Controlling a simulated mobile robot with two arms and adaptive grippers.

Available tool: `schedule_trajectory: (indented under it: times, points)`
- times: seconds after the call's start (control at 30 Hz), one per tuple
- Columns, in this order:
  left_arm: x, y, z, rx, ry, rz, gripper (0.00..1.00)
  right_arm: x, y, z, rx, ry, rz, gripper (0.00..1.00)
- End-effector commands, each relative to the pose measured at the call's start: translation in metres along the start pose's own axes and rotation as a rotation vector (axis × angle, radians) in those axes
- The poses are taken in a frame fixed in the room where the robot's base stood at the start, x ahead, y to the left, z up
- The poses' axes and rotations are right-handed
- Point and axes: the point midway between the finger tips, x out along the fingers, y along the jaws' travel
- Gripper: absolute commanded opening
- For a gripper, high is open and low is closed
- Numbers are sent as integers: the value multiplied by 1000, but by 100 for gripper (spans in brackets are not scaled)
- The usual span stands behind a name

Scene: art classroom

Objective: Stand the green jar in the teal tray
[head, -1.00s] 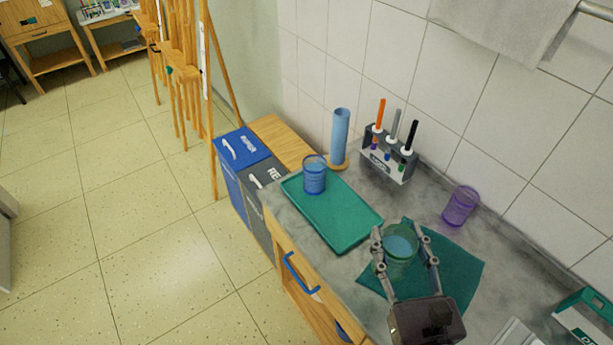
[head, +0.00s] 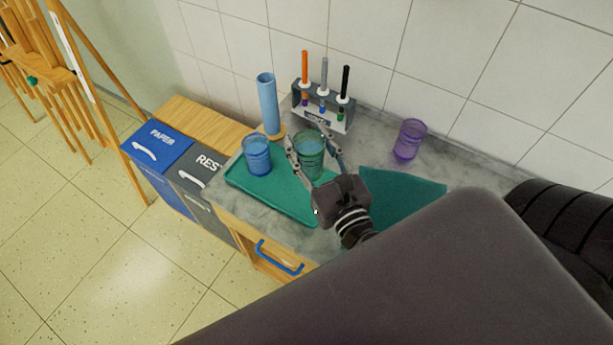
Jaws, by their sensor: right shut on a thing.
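The green jar (head: 310,152) is upright between the fingers of my right gripper (head: 311,158), which is shut on it. The jar shows over the right back part of the teal tray (head: 272,197). I cannot tell whether its base touches the tray or is held above it. A blue jar (head: 257,155) stands upright in the left back part of the tray. My gripper and wrist hide part of the tray's right side. My left gripper is not in view.
A teal cloth (head: 405,190) lies on the grey counter right of the tray. A purple jar (head: 409,140) stands near the wall. A marker holder (head: 322,108) and a blue cylinder (head: 267,103) stand behind the tray. Paper (head: 158,150) and rest bins (head: 196,172) are at left.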

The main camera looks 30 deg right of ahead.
Motion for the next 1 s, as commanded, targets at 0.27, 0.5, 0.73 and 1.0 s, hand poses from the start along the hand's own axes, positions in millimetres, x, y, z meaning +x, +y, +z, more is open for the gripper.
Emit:
schedule_trajectory:
  times: [0.27,0.5,0.73,1.0]
  points:
    - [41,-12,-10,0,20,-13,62,0,0,-50,-1,-1,1,16]
    - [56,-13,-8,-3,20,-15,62,0,0,-70,-2,-1,1,16]
    - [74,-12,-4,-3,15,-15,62,0,0,-96,-1,-1,0,16]
    - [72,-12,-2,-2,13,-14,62,0,0,-95,0,-2,-1,16]
